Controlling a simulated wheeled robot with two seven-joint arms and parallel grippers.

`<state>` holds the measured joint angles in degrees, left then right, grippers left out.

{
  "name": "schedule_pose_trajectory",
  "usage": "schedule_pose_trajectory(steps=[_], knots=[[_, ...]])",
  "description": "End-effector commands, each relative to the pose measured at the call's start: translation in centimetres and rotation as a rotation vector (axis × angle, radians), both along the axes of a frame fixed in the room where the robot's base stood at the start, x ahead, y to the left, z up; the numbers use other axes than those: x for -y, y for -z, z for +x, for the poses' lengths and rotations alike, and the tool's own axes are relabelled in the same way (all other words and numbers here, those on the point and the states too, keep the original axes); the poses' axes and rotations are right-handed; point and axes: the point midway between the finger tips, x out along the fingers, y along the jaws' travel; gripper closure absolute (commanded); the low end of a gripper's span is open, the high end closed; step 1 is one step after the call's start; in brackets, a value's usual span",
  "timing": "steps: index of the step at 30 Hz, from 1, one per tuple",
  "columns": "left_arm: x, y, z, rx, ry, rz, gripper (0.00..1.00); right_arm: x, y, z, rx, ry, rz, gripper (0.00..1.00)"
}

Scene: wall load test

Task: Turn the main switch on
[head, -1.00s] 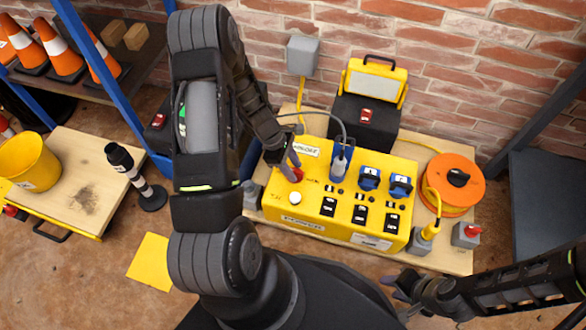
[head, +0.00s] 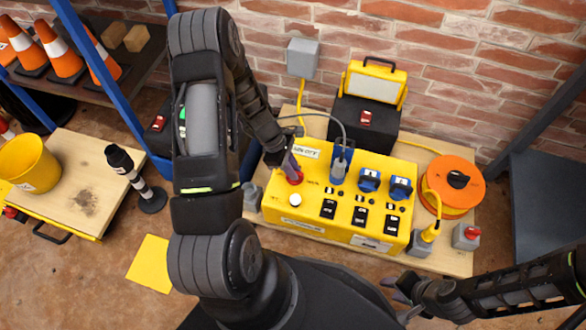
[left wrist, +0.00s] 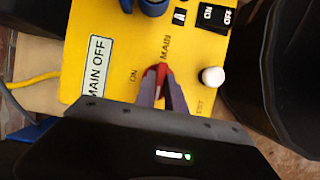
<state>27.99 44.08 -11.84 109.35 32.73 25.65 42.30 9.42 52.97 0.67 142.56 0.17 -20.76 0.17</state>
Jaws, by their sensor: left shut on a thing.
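The main switch is a red knob (head: 294,178) on the top left of the yellow power box (head: 335,205). In the left wrist view the red knob (left wrist: 162,70) sits between the words ON and MAIN, near a MAIN OFF label (left wrist: 97,67). My left gripper (head: 286,163) reaches down to it. Its two fingers (left wrist: 161,85) are shut on the knob, one on each side, partly hiding it. Which way the knob points is hard to tell. My right gripper (head: 391,288) hangs empty in front of the box, its fingers apart.
A white reset button (head: 295,200) is close beside the knob. Blue sockets (head: 369,180) and black breakers (head: 328,208) fill the box top. A blue plug (head: 340,165) with a grey cable stands behind. An orange cable reel (head: 455,185) is at the right.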

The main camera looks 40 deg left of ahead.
Motion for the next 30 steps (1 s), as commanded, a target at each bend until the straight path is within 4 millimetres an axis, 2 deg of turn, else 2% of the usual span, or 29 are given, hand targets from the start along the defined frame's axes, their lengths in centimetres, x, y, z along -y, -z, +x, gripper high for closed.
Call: schedule_pose_trajectory(steps=[10,16,30], knots=[[-0.01,-0.04,0.06,0.0,0.024,0.0,1.0,-0.02,-0.08,-0.02,0.0,0.0,0.0,0.64],[0.02,-0.04,0.11,0.001,0.098,0.0,1.0,-0.05,-0.27,-0.06,0.0,-0.001,0.001,0.64],[-0.04,0.02,0.39,0.001,0.473,0.001,1.0,-0.15,-0.53,-0.15,-0.003,-0.003,0.002,0.64]])
